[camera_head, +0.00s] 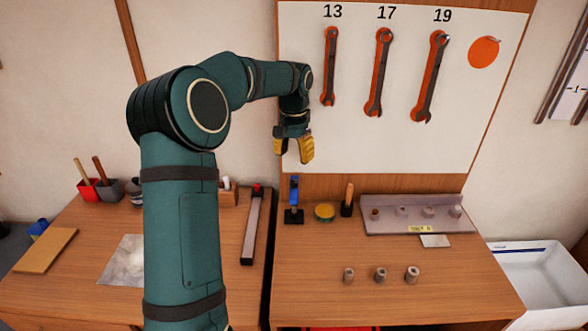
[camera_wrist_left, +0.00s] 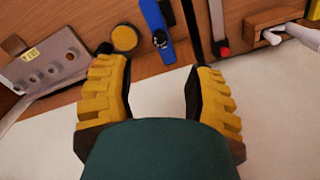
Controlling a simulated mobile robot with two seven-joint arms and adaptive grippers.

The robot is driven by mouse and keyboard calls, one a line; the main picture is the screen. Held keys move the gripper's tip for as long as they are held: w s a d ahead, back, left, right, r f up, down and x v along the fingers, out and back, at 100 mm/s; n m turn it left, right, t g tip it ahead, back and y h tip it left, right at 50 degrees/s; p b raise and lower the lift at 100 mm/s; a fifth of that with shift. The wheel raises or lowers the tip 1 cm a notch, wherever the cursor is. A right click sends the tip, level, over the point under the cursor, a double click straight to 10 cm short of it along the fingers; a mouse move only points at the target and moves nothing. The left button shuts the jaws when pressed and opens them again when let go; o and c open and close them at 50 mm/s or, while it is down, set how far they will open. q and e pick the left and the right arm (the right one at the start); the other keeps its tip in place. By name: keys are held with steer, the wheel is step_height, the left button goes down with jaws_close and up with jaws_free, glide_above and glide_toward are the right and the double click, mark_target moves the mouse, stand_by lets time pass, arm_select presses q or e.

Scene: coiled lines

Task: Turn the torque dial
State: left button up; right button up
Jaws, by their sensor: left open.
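My left gripper (camera_head: 293,156) hangs open and empty in front of the lower part of the white tool board, its yellow fingers pointing down. Its fingers frame the left wrist view (camera_wrist_left: 160,68), with nothing between them. Below it stands a blue upright device on a black base (camera_head: 293,203), which also shows in the left wrist view (camera_wrist_left: 157,27). To its right is a round yellow-topped item (camera_head: 324,211), also in the left wrist view (camera_wrist_left: 125,37). I cannot tell which part is the torque dial. My right gripper is out of view.
Three wrenches hang on the board (camera_head: 457,150). A grey socket rack (camera_head: 385,224) stands at the right, with three loose sockets (camera_head: 380,274) in front. A long grey tool with a red end (camera_head: 252,228) lies left of the gap between benches.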

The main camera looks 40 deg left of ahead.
arm_select(q)
steer(key=shift+r, duration=1.35)
